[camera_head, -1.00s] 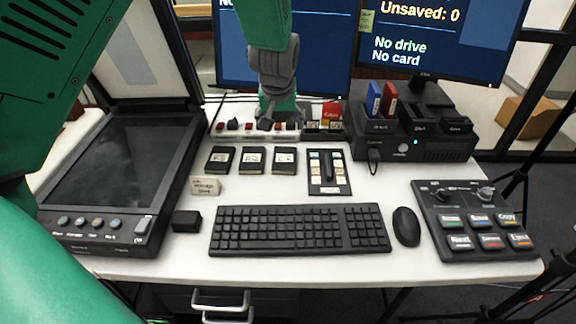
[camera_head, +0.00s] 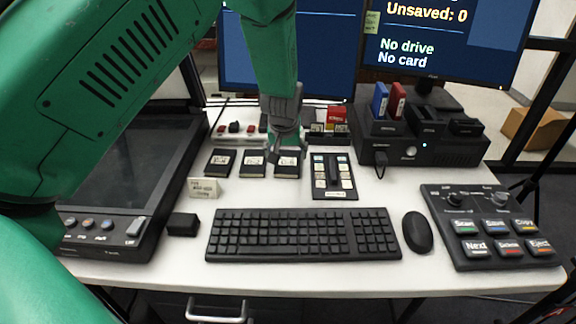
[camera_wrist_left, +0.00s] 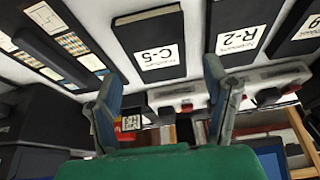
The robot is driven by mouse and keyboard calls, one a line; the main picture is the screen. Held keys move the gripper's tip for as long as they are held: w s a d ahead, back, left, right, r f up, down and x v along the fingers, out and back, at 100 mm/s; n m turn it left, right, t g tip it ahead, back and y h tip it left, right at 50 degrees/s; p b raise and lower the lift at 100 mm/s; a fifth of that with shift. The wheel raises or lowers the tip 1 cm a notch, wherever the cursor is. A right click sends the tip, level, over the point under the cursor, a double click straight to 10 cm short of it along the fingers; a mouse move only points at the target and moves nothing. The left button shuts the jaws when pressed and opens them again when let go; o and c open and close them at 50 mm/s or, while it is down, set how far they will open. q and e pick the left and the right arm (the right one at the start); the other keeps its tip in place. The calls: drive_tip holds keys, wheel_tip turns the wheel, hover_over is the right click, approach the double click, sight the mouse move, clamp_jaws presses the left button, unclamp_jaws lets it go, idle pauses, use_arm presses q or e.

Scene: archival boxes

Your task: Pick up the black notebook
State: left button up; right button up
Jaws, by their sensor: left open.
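Three flat black notebook-like items with white labels lie in a row behind the keyboard: a left one (camera_head: 220,162), a middle one (camera_head: 252,169) and a right one (camera_head: 288,173). In the left wrist view the labels read C-5 (camera_wrist_left: 150,30) and R-2 (camera_wrist_left: 238,12), with a third partly cut off (camera_wrist_left: 300,25). Which one is the task's black notebook I cannot tell. My left gripper (camera_head: 286,146) is at the back edge of the right item. In the wrist view its fingers (camera_wrist_left: 162,95) are apart with nothing held; C-5 lies ahead between them. Contact is unclear.
A slide holder (camera_head: 332,192) lies to the right, and a small sign (camera_head: 203,188) stands to the left. The keyboard (camera_head: 300,246), mouse (camera_head: 417,232) and button panel (camera_head: 490,228) are in front. A dark docking unit (camera_head: 425,150), scanner (camera_head: 140,180) and monitors (camera_head: 320,50) surround the area.

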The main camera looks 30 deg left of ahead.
sight(288, 161)
use_arm(q)
drive_tip(key=b+x, duration=0.1)
drive_tip(key=x, duration=0.4)
drive_tip(key=shift+w, duration=0.1)
drive_tip(key=shift+r, duration=0.15)
drive_tip(key=shift+d, duration=0.1)
drive_tip(key=c, duration=1)
wheel_tip(288, 161, up, 10)
drive_tip(key=p, duration=0.2)
